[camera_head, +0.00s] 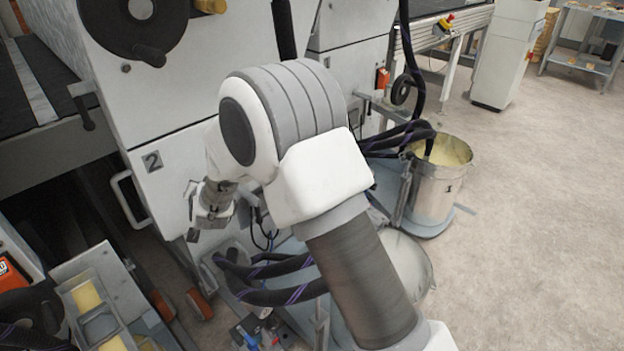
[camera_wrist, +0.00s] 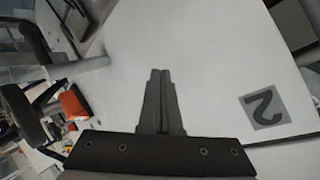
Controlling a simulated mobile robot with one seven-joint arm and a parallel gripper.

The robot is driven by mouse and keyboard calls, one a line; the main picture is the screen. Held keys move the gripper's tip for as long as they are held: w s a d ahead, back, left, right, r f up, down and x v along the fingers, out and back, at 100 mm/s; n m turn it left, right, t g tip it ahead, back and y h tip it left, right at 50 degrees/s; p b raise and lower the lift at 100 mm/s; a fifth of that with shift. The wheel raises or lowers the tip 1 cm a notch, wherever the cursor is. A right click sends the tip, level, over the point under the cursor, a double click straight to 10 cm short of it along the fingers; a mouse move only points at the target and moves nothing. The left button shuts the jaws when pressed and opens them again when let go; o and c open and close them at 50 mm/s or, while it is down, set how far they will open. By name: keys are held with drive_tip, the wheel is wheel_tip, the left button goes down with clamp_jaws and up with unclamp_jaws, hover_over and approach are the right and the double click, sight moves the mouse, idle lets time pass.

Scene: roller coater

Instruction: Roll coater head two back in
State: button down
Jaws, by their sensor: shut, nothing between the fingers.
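Coater head two (camera_head: 172,182) is a pale grey panelled unit with a dark "2" plate (camera_head: 152,161) on its front. A light looped handle (camera_head: 128,200) stands at its left edge. My gripper (camera_head: 193,210) is in front of the panel, right of the number plate. In the wrist view my gripper (camera_wrist: 160,73) has its two dark fingers together, with nothing between them. The white panel (camera_wrist: 215,65) fills the view behind them, and the "2" plate (camera_wrist: 264,110) is to the right. I cannot tell whether the fingertips touch the panel. My arm hides part of the unit's right side.
Black hoses (camera_head: 270,280) loop low beside my arm. A pail (camera_head: 435,185) of yellowish coating stands at right. Cream-filled trays (camera_head: 92,300) are at lower left. A dark handwheel (camera_head: 133,22) is above. Open floor (camera_head: 520,220) lies to the right.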

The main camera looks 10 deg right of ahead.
sight(251, 198)
drive_tip(key=w+d+m+g, duration=0.1)
drive_tip(key=d+m, duration=0.1)
drive_tip(key=d, duration=0.1)
drive_tip(key=w+d+m+h+p, duration=0.1)
drive_tip(key=w+d+m, duration=0.1)
drive_tip(key=d+m, duration=0.1)
drive_tip(key=w+d+f+m+g+p, duration=0.1)
drive_tip(key=d+m, duration=0.1)
drive_tip(key=d, duration=0.3)
drive_tip(key=shift+w+g+h, duration=0.3)
drive_tip(key=shift+w+h, duration=0.05)
drive_tip(key=shift+h, duration=0.05)
drive_tip(key=s+d+r+m+g+p, duration=0.2)
drive_tip(key=d+m+g+p, duration=0.35)
drive_tip(key=d+m, duration=1.45)
drive_tip(key=w+a+f+n+b, duration=0.2)
drive_tip(key=w+f, duration=0.4)
drive_tip(key=f, duration=0.3)
drive_tip(key=shift+f+n+b, duration=0.25)
drive_tip(key=shift+n+b, duration=0.15)
drive_tip(key=shift+b, duration=0.2)
drive_tip(key=shift+a+g, duration=0.1)
drive_tip(key=shift+g, duration=0.15)
